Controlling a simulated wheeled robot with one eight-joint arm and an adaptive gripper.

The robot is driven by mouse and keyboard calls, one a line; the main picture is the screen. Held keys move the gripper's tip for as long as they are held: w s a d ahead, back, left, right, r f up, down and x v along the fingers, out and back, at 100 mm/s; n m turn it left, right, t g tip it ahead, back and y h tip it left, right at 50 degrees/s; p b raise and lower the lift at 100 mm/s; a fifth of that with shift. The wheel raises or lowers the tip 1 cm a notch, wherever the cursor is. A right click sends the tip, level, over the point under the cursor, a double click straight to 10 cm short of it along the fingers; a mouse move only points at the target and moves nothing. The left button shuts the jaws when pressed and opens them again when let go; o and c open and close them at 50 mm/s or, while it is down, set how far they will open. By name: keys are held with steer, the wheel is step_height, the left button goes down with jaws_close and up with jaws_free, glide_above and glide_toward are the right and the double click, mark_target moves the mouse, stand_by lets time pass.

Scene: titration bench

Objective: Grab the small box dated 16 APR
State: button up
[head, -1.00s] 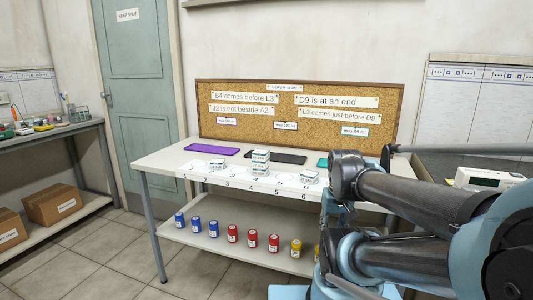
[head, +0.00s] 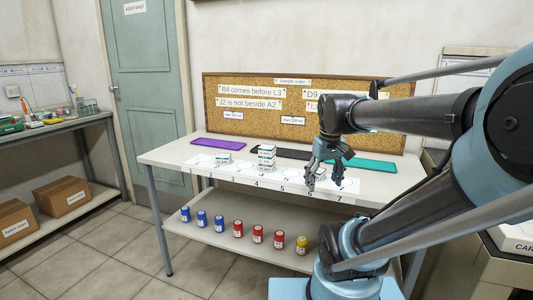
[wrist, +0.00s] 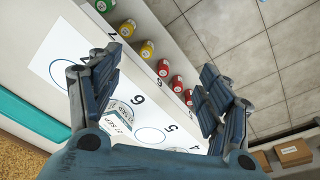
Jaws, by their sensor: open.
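Small white boxes stand on the bench: a tall stack (head: 266,158) near the middle, a low stack (head: 222,158) left of it, and a box or stack (head: 317,172) on the right beside my gripper. Their dates are too small to read in the head view. My gripper (head: 325,183) is open and empty above the bench's right part. In the wrist view, my gripper (wrist: 160,60) has its fingers spread, with white boxes (wrist: 122,120) close to the left finger. Their labels seem to read SEP; the finger partly hides them. I cannot tell which box is dated 16 APR.
Numbered circles line the bench's front edge (head: 250,183). Purple (head: 217,144), black (head: 293,153) and teal (head: 362,166) mats lie behind. Several coloured jars (head: 238,229) stand on the lower shelf. A cork board (head: 210,100) with notes stands at the back.

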steer(key=w+a+r+n+g, duration=0.1)
steer(key=w+a+r+n, duration=0.4)
steer(key=w+a+r, duration=0.6)
steer(key=w+a+r+n+g, duration=0.1)
steer(key=w+a+r+n, duration=0.4)
steer(key=w+a+r, duration=0.6)
glide_above(267, 146)
steer(key=f, duration=1.4)
steer(key=shift+w+a+f, duration=0.1)
steer(key=shift+a, duration=0.1)
steer(key=shift+d+f, duration=0.15)
steer(key=shift+f, duration=1.2)
steer(key=shift+d+f, duration=0.1)
steer(key=shift+f, duration=1.25)
steer(key=shift+c, duration=0.6)
steer(key=c, duration=1)
